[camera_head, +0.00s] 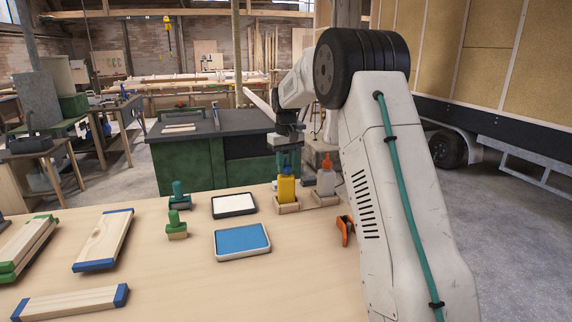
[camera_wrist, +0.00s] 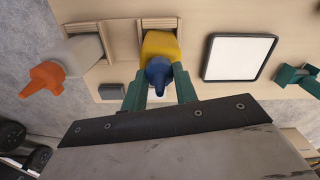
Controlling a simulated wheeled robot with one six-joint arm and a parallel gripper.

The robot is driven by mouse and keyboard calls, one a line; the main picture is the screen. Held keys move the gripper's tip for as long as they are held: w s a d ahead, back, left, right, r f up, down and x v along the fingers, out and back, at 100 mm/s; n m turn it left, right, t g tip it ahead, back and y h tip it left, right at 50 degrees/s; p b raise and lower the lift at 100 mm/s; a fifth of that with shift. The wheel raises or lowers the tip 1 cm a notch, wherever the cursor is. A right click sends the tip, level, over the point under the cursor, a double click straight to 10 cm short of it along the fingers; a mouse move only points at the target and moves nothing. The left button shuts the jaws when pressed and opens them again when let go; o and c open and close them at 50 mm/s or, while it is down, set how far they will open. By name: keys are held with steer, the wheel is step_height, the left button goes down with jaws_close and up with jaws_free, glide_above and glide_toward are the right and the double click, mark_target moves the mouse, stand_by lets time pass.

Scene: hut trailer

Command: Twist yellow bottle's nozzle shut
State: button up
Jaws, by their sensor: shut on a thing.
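The yellow bottle (camera_head: 287,189) stands upright in a small wooden holder (camera_head: 288,207) near the far edge of the table. In the wrist view the yellow bottle (camera_wrist: 160,45) is topped by a blue nozzle (camera_wrist: 159,72). My gripper (camera_wrist: 159,84) has its two green fingers on either side of the blue nozzle, shut on it. In the head view my gripper (camera_head: 287,160) is above the bottle, and the nozzle is mostly hidden there. How far the nozzle is turned cannot be told.
A white bottle with an orange nozzle (camera_head: 326,178) stands close on the right in its own holder. An orange clamp (camera_head: 345,230) lies nearer. A white pad (camera_head: 234,205), a blue pad (camera_head: 242,241), green-handled stamps (camera_head: 176,225) and wooden boards are on the left.

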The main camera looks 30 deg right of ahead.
steer(key=shift+m, duration=0.5)
steer(key=o, duration=1)
step_height(320, 180, up, 8)
steer(key=shift+f, duration=0.1)
steer(key=shift+w, duration=0.1)
